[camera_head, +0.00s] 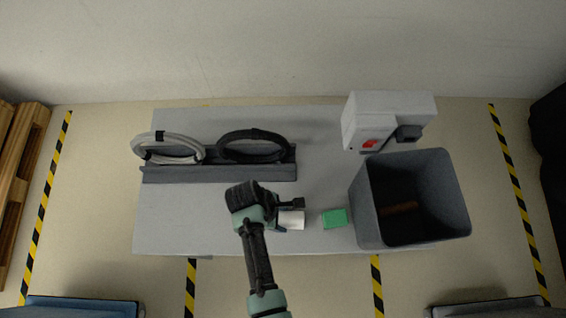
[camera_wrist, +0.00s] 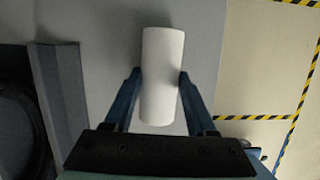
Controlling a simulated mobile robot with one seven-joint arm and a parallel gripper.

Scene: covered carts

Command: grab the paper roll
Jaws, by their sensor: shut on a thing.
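The white paper roll (camera_head: 293,220) is at the front middle of the grey table, just right of my gripper (camera_head: 279,215). In the wrist view the paper roll (camera_wrist: 162,75) lies between the two blue fingers of my gripper (camera_wrist: 159,82), one finger against each long side. My gripper is shut on the roll. Whether the roll is lifted off the tabletop is hard to tell.
A green block (camera_head: 335,218) lies right of the roll. A dark grey bin (camera_head: 365,215) stands further right, with a white box-shaped device (camera_head: 370,115) behind it. A grey rack (camera_head: 220,173) with two coiled rings stands at the back left. The front left tabletop is clear.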

